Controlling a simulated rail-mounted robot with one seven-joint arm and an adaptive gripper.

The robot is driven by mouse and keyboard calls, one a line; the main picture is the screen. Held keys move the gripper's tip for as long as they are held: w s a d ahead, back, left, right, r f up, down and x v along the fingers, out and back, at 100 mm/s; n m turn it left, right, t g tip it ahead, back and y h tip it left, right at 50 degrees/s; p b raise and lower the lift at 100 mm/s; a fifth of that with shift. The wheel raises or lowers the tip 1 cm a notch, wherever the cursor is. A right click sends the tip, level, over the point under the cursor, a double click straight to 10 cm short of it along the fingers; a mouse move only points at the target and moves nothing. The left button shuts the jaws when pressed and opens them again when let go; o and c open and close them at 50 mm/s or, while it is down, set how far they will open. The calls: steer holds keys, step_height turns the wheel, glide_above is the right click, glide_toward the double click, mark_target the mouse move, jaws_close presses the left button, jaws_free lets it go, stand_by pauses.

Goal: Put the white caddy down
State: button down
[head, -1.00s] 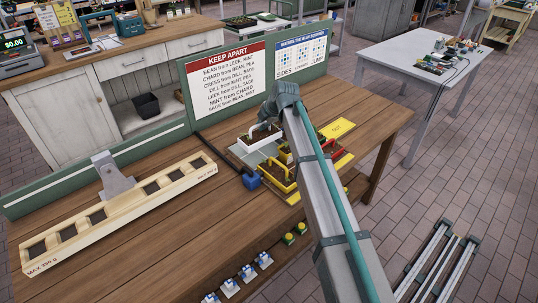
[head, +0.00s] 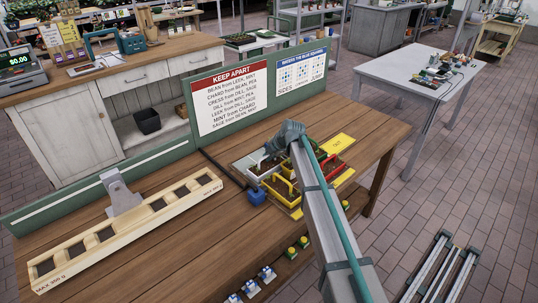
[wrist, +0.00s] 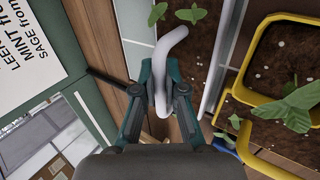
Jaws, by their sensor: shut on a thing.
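My gripper (wrist: 160,85) is shut on the grey-white curved handle (wrist: 170,48) of the white caddy (wrist: 135,50), which holds dark soil and small green seedlings. In the head view the white caddy (head: 266,171) is low over the grey pad (head: 243,161) on the wooden bench, beside a yellow caddy. I cannot tell whether its base touches the pad. My gripper in the head view (head: 275,152) is partly hidden by my own arm.
The yellow caddy (wrist: 250,95) with seedlings stands close beside the white one. A red caddy (head: 334,163) and a yellow plate (head: 339,144) lie to the right. A blue block (head: 256,197) is in front. A wooden rack (head: 130,229) lies left; green boards (head: 180,141) stand behind.

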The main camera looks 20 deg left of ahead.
steer(key=shift+f, duration=0.15)
steer(key=c, duration=1.2)
jaws_free()
steer(key=shift+c, duration=0.2)
steer(key=shift+r, duration=0.2)
steer(key=b+v, duration=0.3)
steer(key=v, duration=0.9)
steer(key=shift+b, duration=0.3)
